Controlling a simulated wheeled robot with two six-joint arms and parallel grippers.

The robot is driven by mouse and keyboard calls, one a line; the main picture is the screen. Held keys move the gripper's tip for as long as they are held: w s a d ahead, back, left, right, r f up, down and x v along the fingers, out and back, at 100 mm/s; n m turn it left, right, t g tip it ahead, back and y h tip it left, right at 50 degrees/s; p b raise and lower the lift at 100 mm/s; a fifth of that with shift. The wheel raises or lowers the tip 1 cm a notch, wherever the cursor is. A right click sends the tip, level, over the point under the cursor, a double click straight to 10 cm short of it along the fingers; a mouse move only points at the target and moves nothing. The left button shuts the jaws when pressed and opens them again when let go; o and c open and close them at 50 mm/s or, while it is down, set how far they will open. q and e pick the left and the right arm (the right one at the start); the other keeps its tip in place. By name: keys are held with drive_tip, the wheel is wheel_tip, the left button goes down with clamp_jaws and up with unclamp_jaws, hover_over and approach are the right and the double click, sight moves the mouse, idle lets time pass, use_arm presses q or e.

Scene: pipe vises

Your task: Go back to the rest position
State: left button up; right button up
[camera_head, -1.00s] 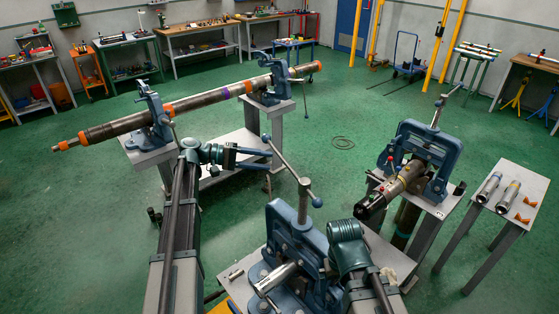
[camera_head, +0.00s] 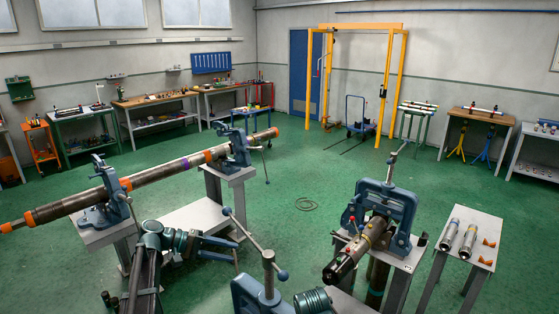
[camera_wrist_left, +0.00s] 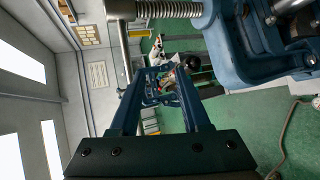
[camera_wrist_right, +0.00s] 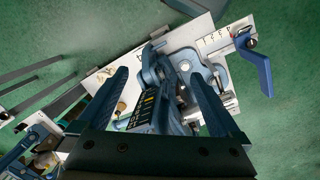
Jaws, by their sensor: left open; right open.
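My left gripper (camera_head: 236,251) is open and empty, in front of the long pipe's stand. In the left wrist view its two blue fingers (camera_wrist_left: 158,76) stand apart with nothing between them. My right gripper (camera_wrist_right: 160,78) is open above a blue vise (camera_wrist_right: 182,85), with no object held between its fingers. In the head view its fingers are out of sight; only my teal right arm joint shows at the bottom. A long dark pipe (camera_head: 165,171) with orange bands lies across two blue vises. A shorter dark pipe piece (camera_head: 358,250) sits in the right blue vise (camera_head: 387,213).
Another blue vise (camera_head: 262,293) stands close at the bottom middle, beside my arms. A small table (camera_head: 473,232) at the right holds two metal cylinders and orange pieces. Benches line the back wall; the middle floor is open.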

use_arm(q)
drive_tip(key=s+d+f+m+g+y, duration=0.1)
drive_tip(key=s+d+f+g+y, duration=0.1)
drive_tip(key=s+d+f+y, duration=0.65)
drive_tip(key=s+a+f+m+y, duration=0.3)
drive_tip(key=s+a+f+y, duration=0.15)
drive_tip(key=s, duration=0.55)
drive_tip(key=s+d+f+m+b, duration=0.1)
drive_tip(key=s+d+f+b, duration=0.1)
drive_tip(key=d+f+b, duration=0.3)
drive_tip(key=s+d+f+m+g+y+b, duration=0.1)
drive_tip(key=s+d+f+m+b, duration=0.1)
drive_tip(key=d+f+b, duration=0.3)
wheel_tip(320, 180, down, 4)
drive_tip(key=s+b, duration=0.1)
drive_tip(key=b, duration=0.2)
drive_tip(key=shift+s+d+y, duration=0.3)
drive_tip(key=shift+s+d, duration=0.05)
drive_tip(key=shift+d, duration=0.05)
drive_tip(key=shift+a+r, duration=0.1)
